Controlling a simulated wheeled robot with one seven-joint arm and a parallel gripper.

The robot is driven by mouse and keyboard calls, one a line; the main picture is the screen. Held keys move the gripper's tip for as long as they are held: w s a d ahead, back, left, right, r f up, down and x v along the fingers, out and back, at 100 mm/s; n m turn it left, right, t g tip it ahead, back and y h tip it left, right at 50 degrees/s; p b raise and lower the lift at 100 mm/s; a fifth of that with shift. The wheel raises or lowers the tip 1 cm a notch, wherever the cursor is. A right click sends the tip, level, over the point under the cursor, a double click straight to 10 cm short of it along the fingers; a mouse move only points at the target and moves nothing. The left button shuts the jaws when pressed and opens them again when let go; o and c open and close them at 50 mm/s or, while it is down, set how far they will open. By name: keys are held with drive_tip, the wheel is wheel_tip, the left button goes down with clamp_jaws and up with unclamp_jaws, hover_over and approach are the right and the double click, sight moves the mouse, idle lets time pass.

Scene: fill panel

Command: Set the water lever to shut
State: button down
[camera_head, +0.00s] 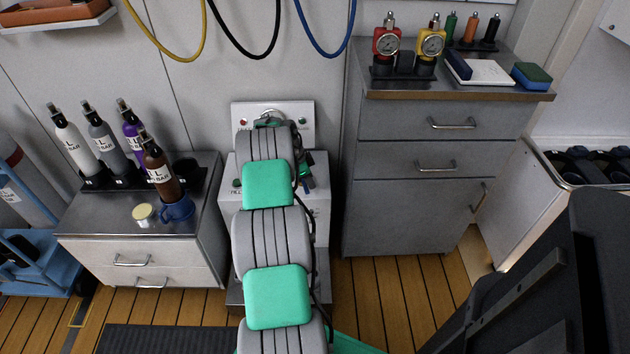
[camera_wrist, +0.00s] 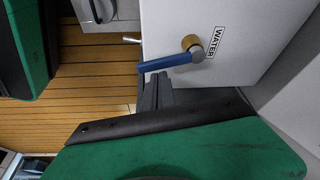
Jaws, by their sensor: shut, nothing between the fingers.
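The water lever (camera_wrist: 168,63) is a blue handle on a brass hub (camera_wrist: 192,44), mounted on a white panel face (camera_wrist: 245,22) in the wrist view. A black-on-white WATER label (camera_wrist: 216,43) is beside the hub. The handle points left in that view, away from the label. My gripper (camera_wrist: 157,82) is shut and empty. Its dark fingertips are at the free end of the handle, just below it in the picture. I cannot tell whether they touch it. In the head view my arm hides much of the white fill panel (camera_head: 317,205), and I cannot make out the lever.
A bottle cabinet (camera_head: 75,222) with a blue mug (camera_head: 178,208) stands left of the panel. A grey drawer cabinet (camera_head: 395,190) with gauges stands close on its right. Yellow, black and blue hoses (camera_head: 325,50) hang above. Wooden floor (camera_head: 375,300) shows in front.

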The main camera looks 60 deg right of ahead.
drive_tip(key=shift+w+a+f+m+b, duration=0.15)
drive_tip(key=shift+f+m+b, duration=0.15)
drive_tip(key=shift+b, duration=0.35)
drive_tip(key=shift+w+a+m+b, duration=0.2)
drive_tip(key=shift+m+b, duration=0.2)
drive_tip(key=shift+b, duration=0.15)
drive_tip(key=shift+w+a+r, duration=0.25)
drive_tip(key=shift+a, duration=0.05)
drive_tip(key=shift+s, duration=0.1)
